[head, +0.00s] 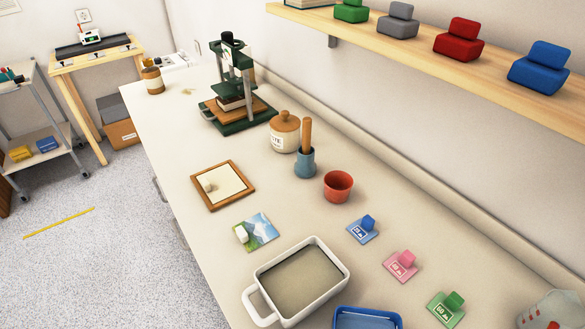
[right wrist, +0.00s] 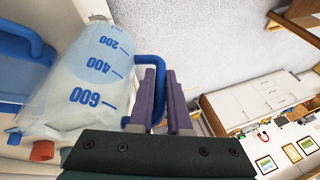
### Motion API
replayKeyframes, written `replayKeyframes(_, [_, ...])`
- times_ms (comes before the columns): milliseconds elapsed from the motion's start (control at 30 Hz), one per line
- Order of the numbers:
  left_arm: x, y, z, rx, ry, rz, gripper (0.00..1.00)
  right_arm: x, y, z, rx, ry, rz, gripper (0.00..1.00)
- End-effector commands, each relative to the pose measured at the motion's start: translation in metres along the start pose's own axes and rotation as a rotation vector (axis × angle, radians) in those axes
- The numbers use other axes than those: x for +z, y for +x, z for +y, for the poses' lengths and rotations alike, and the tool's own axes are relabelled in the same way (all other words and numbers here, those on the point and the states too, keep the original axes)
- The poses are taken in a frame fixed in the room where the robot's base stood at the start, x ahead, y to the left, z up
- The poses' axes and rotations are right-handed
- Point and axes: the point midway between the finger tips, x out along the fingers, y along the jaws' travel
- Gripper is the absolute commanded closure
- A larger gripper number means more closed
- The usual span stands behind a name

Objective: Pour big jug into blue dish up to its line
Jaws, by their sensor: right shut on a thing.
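The blue dish (head: 366,319) shows only its far part at the bottom edge of the head view; its line cannot be made out. The big jug (right wrist: 85,80) is in the right wrist view: translucent, with blue marks 200, 400 and 600 and a blue handle. My right gripper (right wrist: 158,75) has its purple fingers shut on that handle. How much the jug holds is unclear. Another pale vessel with red marks (head: 555,309) is cut off at the lower right of the head view. My left gripper is not in view.
A white dish with a handle (head: 256,292) stands left of the blue dish. Blue, pink (head: 400,265) and green (head: 446,308) cards with small blocks lie to its right.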

Motion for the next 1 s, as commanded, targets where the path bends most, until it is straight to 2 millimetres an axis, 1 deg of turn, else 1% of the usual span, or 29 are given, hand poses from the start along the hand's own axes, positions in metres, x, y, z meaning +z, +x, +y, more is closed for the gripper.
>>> replayKeyframes(33, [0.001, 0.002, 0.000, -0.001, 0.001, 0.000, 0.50, 0.002, 0.004, -0.003, 0.024, -0.007, 0.004, 1.00])
replayKeyframes(233, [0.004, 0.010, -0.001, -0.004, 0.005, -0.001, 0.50, 0.009, 0.018, -0.008, 0.138, -0.048, 0.027, 1.00])
replayKeyframes(300, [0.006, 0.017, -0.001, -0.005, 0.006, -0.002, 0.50, 0.011, 0.025, -0.007, 0.178, -0.061, 0.036, 1.00])
replayKeyframes(433, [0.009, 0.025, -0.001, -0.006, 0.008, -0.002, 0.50, 0.013, 0.032, -0.007, 0.239, -0.083, 0.048, 1.00])
replayKeyframes(600, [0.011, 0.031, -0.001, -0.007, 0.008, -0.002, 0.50, 0.015, 0.035, -0.008, 0.287, -0.100, 0.059, 1.00])
replayKeyframes(1000, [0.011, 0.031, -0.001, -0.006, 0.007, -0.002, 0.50, 0.014, 0.034, -0.008, 0.302, -0.105, 0.064, 1.00])
